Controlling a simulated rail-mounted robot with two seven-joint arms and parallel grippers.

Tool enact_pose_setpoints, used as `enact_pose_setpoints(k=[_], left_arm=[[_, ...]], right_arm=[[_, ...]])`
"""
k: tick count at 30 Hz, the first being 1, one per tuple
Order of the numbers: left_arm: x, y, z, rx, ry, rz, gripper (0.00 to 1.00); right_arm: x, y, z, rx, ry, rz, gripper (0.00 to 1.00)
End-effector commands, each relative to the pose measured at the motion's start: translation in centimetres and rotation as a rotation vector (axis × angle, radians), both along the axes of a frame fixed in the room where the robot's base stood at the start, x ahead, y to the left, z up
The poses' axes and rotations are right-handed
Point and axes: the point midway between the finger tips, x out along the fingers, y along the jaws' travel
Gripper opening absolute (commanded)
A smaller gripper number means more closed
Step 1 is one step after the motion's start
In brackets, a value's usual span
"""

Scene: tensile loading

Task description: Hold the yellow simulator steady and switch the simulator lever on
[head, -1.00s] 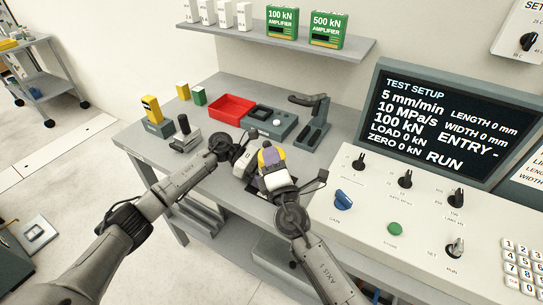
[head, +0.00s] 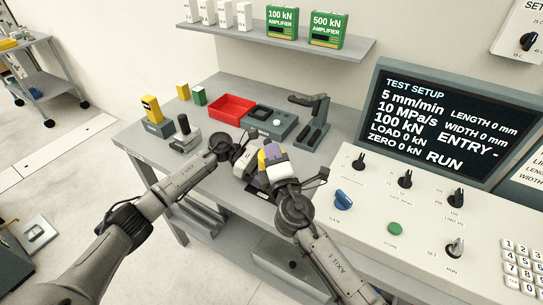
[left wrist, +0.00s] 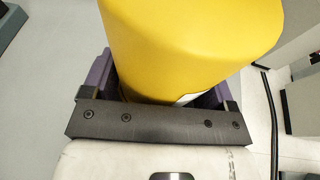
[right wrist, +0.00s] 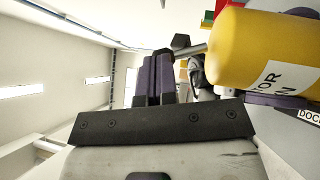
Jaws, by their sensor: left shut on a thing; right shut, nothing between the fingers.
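The yellow simulator (head: 262,160) stands on the grey bench, partly hidden by my grippers in the head view. In the left wrist view the simulator (left wrist: 190,45) fills the space between the purple fingers of my left gripper (left wrist: 160,92), which is shut on it. In the right wrist view the simulator (right wrist: 262,55) lies at the right with a white label. A grey lever with a black knob (right wrist: 181,42) sticks out of its side. My right gripper (right wrist: 158,65) is shut and empty, its purple fingertips close beside the knob; I cannot tell whether they touch.
A red tray (head: 232,107), a grey device (head: 270,121) and a dark stand (head: 314,125) sit behind on the bench. A yellow-and-grey unit (head: 154,115) stands at the left. The control console (head: 395,200) with knobs and a screen borders the right side.

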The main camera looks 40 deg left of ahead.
Motion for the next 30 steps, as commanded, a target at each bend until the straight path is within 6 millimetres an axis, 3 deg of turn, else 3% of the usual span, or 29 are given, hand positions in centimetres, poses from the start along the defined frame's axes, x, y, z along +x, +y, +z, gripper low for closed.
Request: enact_pose_setpoints(k=[20, 30], left_arm=[[0.0, -0.1, -0.1, 0.001, 0.001, -0.002, 0.67], [0.0, 0.0, -0.1, 0.0, 0.0, -0.001, 0.67]], right_arm=[[2.3, 0.4, 1.5, -0.084, 0.45, 0.0, 0.0], [2.0, 0.0, 1.4, -0.082, 0.446, 0.001, 0.0]])
